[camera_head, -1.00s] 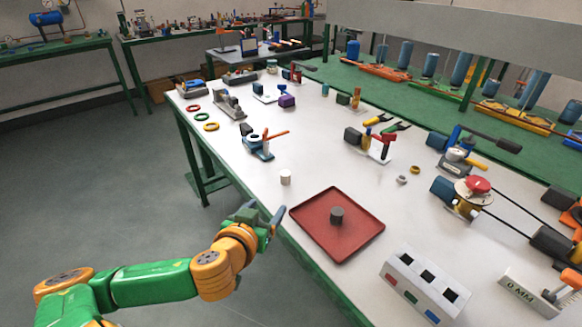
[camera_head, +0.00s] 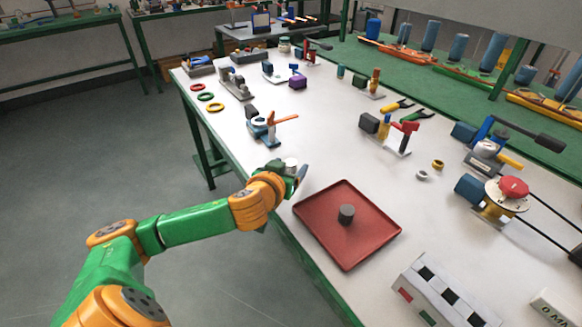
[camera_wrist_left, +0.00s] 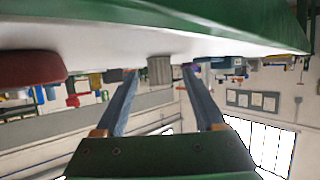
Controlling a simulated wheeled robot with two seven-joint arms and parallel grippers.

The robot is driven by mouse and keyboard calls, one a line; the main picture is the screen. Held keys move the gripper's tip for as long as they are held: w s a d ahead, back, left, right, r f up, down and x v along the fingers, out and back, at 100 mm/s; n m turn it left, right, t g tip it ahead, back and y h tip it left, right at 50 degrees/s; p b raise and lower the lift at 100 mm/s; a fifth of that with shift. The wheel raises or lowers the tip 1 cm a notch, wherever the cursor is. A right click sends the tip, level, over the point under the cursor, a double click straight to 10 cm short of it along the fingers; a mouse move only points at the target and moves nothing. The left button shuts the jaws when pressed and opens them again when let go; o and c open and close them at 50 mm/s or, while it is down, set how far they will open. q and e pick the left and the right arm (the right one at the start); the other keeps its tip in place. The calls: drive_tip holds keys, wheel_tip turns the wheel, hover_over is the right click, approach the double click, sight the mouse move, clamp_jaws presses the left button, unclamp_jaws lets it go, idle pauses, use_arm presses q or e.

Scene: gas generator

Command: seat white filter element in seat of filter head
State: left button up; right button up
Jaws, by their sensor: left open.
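The white filter element (camera_head: 291,164), a small upright cylinder, stands on the table near its left edge. My right gripper is out of view.
A red tray (camera_head: 324,242) with a dark grey cylinder (camera_head: 346,214) lies to the right of the gripper. A white box with dark square openings (camera_head: 442,290) stands at the front right. Coloured rings (camera_head: 215,107) lie at the back left. Table between tray and blue device is clear.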

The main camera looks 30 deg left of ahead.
use_arm(q)
clamp_jaws()
drive_tip(key=shift+r, duration=0.1)
